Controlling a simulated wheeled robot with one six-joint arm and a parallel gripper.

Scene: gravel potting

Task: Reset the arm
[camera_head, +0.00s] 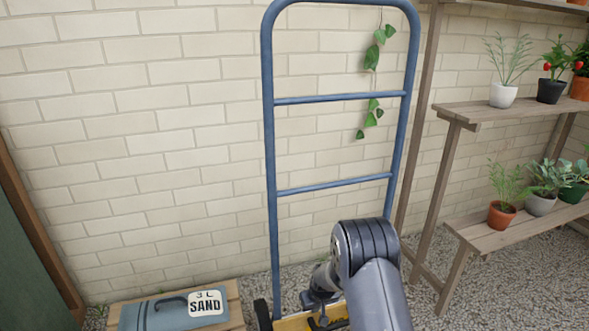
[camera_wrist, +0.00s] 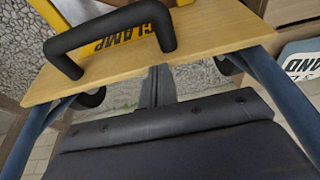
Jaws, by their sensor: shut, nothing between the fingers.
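My gripper (camera_wrist: 157,85) is shut and empty. In the wrist view its narrow dark fingers point at the edge of a wooden board (camera_wrist: 210,45). I cannot tell whether they touch it. In the head view my arm reaches down in front of the blue hand truck (camera_head: 272,190), and my gripper (camera_head: 320,300) is partly hidden behind the arm, low by the truck's base.
Wooden shelves (camera_head: 490,112) with several potted plants stand at the right. A brick wall (camera_head: 150,140) closes the back. Gravel (camera_head: 525,275) covers the ground.

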